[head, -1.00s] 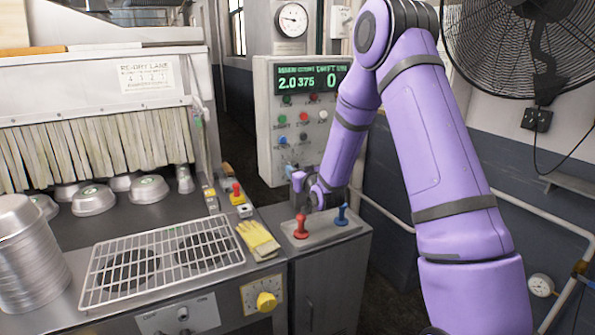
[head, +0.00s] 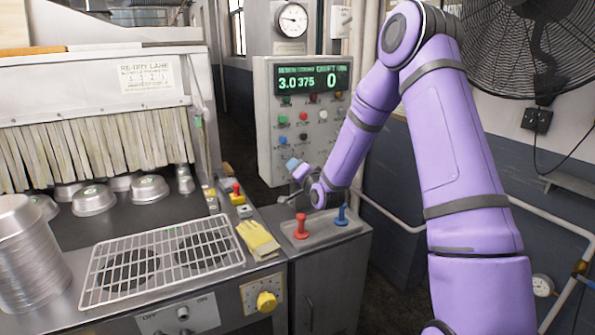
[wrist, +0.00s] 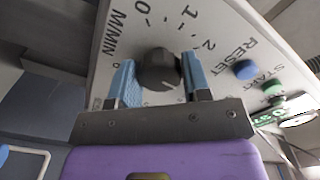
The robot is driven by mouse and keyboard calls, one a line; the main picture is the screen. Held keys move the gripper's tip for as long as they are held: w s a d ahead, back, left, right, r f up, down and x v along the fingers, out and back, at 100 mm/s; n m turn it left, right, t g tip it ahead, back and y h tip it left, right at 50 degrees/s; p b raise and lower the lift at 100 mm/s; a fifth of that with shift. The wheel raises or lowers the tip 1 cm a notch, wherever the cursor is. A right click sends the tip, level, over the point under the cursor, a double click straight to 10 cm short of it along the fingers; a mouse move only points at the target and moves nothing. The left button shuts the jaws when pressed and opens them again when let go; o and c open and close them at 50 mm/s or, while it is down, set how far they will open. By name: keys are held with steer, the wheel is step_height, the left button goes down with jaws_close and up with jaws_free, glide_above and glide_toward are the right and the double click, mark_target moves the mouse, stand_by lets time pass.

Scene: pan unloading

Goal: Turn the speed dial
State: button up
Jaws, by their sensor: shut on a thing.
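The speed dial (wrist: 158,66) is a dark round knob on the grey control panel (wrist: 112,48), under a M/MIN scale. In the wrist view, my gripper (wrist: 160,82) has one blue finger on each side of it and is shut on it. In the head view, my gripper (head: 293,165) reaches the panel's lower front. I cannot make out the dial there. The green display (head: 312,81) on the panel reads 3.0, 375 and 0.
Green, red, white and blue buttons sit above my gripper on the panel. A wire rack (head: 163,262), yellow gloves (head: 257,238) and stacked pans (head: 30,262) lie to the left.

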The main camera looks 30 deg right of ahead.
steer(key=shift+f+m, duration=0.1)
steer(key=shift+m, duration=3.7)
steer(key=o, duration=0.9)
steer(key=shift+s, duration=0.1)
steer(key=s, duration=1)
steer(key=shift+s, duration=0.35)
